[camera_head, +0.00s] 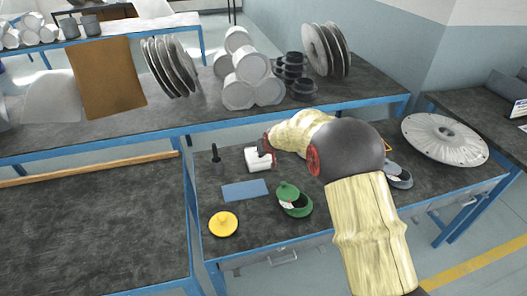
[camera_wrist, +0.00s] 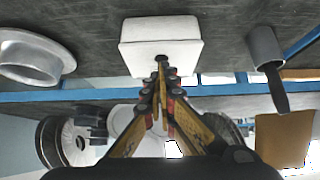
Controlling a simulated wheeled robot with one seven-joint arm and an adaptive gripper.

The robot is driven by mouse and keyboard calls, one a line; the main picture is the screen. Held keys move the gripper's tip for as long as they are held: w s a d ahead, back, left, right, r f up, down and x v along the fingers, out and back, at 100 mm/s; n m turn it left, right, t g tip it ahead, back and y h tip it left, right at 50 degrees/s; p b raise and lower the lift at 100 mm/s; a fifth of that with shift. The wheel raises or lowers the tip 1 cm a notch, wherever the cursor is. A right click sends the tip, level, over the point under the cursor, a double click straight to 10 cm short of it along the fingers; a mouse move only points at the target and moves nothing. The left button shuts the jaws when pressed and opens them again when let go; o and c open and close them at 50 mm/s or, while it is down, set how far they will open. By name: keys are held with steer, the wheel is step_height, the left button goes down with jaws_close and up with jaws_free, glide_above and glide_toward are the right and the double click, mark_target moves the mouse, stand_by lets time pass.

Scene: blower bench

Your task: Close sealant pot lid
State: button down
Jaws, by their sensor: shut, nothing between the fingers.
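A green pot (camera_head: 297,209) stands on the bench in the head view, with a domed green lid (camera_head: 287,190) tilted at its back left rim and its mouth partly uncovered. Whether this is the sealant pot is not marked. A white box (camera_head: 258,160) stands behind it and also shows in the wrist view (camera_wrist: 160,32). My gripper (camera_head: 267,147) is shut and empty at the white box. In the wrist view its fingertips (camera_wrist: 161,68) meet at the box's near edge, by a small dark spot; I cannot tell whether they touch.
A dark cup with a handled tool (camera_head: 217,160) stands left of the box. A blue mat (camera_head: 245,190) and a yellow knobbed disc (camera_head: 223,224) lie in front. A large grey disc (camera_head: 445,138) lies right. White cylinders (camera_head: 250,66) and plates stand on the rear bench.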

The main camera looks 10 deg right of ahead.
steer(key=shift+s+f, duration=0.15)
steer(key=shift+f, duration=0.05)
step_height(320, 180, up, 5)
steer(key=p, duration=0.3)
steer(key=s+f+b, duration=0.2)
steer(key=s+f, duration=0.2)
steer(key=s, duration=0.5)
steer(key=shift+d, duration=0.45)
